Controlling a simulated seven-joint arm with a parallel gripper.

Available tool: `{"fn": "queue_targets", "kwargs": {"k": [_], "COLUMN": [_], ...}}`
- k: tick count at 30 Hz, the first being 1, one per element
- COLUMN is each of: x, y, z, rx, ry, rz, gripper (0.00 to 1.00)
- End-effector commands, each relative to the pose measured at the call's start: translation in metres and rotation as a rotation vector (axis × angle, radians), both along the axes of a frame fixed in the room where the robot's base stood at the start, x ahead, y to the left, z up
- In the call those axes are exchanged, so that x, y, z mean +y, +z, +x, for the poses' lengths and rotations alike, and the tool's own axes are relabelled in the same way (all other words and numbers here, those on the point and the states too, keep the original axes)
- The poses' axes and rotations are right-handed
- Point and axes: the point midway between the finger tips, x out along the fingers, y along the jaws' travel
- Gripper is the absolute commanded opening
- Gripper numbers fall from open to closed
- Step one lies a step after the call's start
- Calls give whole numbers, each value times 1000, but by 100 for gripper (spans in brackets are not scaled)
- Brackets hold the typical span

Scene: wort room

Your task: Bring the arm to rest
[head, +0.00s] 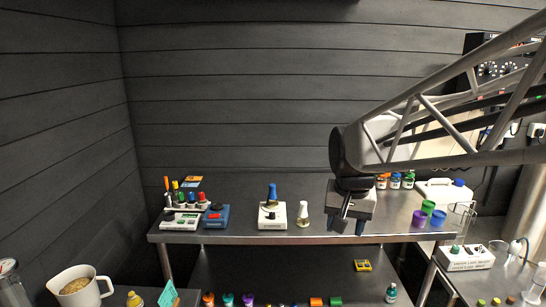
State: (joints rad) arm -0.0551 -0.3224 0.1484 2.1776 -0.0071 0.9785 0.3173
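My gripper (350,225) hangs from the end of my arm, which reaches in from the upper right. It points down over the front part of the steel table (290,239), right of the middle. Its two dark fingers show with a gap between them, and I see nothing held there. A small bottle with pale liquid (303,215) stands to its left. The height of the fingertips above the table top is hard to judge.
A white device with a blue top (272,217), a blue device (216,216) and a rack (181,221) stand left. Green (419,218) and purple (438,217) cups and small jars (395,181) are to the right. A beige pitcher (78,290) is at lower left. Planked walls enclose the back and left.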

Motion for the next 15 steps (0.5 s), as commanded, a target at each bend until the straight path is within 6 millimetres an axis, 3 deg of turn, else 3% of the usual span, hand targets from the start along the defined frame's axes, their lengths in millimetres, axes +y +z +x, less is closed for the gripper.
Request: {"fn": "queue_targets", "kwargs": {"k": [15], "x": [-23], "y": [-25], "z": [-134], "rx": [-49], "ry": [148], "rz": [-35], "gripper": [52]}}
